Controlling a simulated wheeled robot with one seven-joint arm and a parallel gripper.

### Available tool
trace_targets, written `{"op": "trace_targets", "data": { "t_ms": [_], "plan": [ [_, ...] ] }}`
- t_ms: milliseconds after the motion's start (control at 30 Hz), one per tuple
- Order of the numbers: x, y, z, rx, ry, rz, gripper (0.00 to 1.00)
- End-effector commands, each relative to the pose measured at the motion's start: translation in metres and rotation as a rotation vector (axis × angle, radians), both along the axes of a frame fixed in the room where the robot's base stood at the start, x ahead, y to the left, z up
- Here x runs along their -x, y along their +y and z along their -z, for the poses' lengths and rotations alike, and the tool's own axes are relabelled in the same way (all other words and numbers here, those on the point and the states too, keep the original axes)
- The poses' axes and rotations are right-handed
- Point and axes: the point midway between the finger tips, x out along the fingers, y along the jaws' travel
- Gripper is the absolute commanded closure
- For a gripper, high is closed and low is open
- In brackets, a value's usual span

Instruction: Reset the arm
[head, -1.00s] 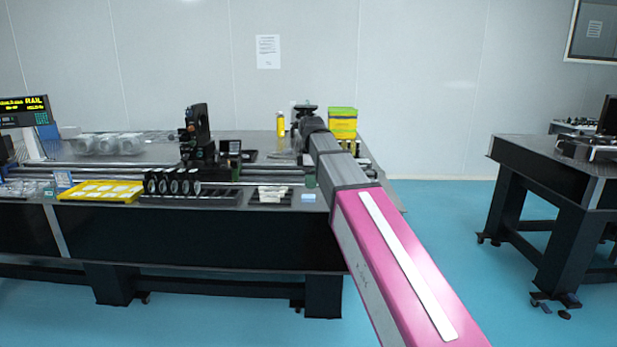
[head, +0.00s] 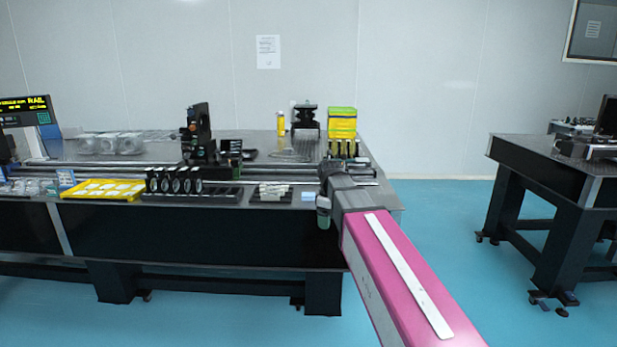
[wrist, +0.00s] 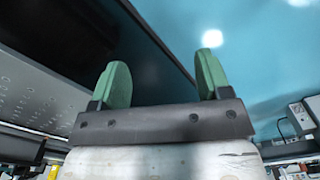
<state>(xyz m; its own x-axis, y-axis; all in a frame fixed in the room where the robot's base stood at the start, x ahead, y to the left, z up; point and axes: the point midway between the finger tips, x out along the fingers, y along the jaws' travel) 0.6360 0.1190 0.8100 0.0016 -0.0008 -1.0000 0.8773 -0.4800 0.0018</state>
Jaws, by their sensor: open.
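My gripper shows in the wrist view (wrist: 160,82) with its two green fingertips spread wide apart and nothing between them. In the head view my gripper (head: 323,214) is small and partly hidden by my own arm, at the front edge of the optical table (head: 200,230) near its right end. The green fingertips hang in front of the table's edge, pointing downward. My arm reaches in from the lower right with its pink link nearest the camera.
On the table stand a yellow tray (head: 101,189), a row of dark round lens mounts (head: 175,181), a black optical mount (head: 198,132) and a yellow-green box stack (head: 342,122). A second table (head: 555,165) stands at the right. Blue floor lies clear between them.

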Motion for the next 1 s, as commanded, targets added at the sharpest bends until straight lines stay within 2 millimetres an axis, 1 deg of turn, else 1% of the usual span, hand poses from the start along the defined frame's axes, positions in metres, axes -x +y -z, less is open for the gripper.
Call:
{"op": "trace_targets", "data": {
  "t_ms": [33, 200, 267, 400, 600, 700, 800, 900, 1000],
  "plan": [
    [0.013, -0.011, 0.021, 0.001, 0.005, 0.064, 0.29],
    [0.037, -0.038, 0.078, 0.000, 0.003, 0.284, 0.29],
    [0.047, -0.048, 0.097, 0.000, 0.002, 0.362, 0.29],
    [0.074, -0.069, 0.139, 0.000, 0.002, 0.543, 0.29],
    [0.116, -0.096, 0.191, -0.001, 0.002, 0.798, 0.29],
    [0.134, -0.106, 0.210, -0.002, 0.000, 0.909, 0.29],
    [0.148, -0.113, 0.224, -0.003, -0.002, 0.991, 0.29],
    [0.156, -0.117, 0.233, -0.004, -0.003, 1.045, 0.29],
    [0.156, -0.117, 0.233, -0.004, -0.003, 1.045, 0.29]
  ]
}}
